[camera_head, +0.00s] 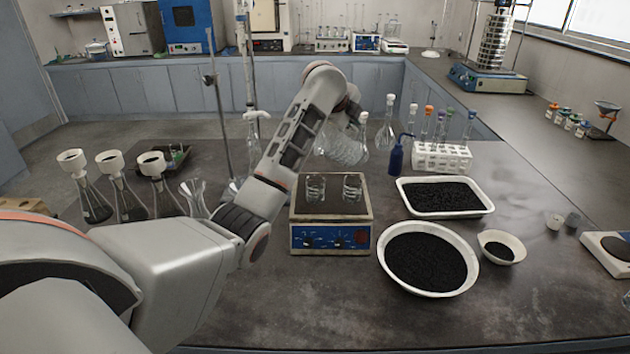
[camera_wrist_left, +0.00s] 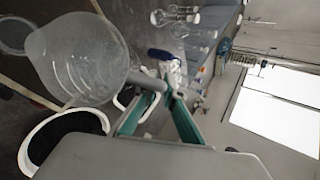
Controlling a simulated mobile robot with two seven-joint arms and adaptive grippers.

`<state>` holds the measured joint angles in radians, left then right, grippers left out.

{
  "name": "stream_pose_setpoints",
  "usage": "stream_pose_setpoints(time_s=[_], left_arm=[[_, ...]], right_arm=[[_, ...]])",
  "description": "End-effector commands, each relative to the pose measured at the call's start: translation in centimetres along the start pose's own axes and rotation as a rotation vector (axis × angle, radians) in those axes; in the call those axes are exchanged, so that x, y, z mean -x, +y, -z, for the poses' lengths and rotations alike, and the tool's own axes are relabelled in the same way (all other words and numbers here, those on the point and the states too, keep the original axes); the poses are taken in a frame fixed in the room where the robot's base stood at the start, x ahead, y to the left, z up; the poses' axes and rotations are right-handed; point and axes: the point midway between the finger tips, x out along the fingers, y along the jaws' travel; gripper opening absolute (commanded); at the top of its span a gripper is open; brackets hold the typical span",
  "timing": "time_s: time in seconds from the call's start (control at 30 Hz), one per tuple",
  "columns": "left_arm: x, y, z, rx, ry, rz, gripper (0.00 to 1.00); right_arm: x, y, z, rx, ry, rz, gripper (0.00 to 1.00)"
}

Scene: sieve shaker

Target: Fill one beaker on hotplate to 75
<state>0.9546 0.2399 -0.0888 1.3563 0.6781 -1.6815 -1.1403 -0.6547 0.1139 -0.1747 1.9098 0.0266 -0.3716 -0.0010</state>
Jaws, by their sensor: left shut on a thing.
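The hotplate (camera_head: 331,238), with a blue front panel, stands mid-table. Two small clear beakers stand upright on its top, a left beaker (camera_head: 315,188) and a right beaker (camera_head: 352,187). Whether they hold liquid is too small to tell. The liquid inside cannot be made out. My right gripper is out of view.
A white tray (camera_head: 407,206) and a round bowl (camera_head: 386,262) of black granules lie right of the hotplate. Behind are a test-tube rack (camera_head: 440,168) and a blue bottle (camera_head: 396,160). Flasks with funnels (camera_head: 112,160) stand left.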

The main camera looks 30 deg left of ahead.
Motion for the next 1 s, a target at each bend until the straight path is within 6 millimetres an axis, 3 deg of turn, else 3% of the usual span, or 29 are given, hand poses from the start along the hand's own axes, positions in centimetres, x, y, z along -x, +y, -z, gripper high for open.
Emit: stream_pose_setpoints(time_s=[1.0], left_arm=[[0.34,0.22,0.07,0.018,0.009,0.049,0.0]], right_arm=[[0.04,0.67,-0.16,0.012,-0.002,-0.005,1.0]])
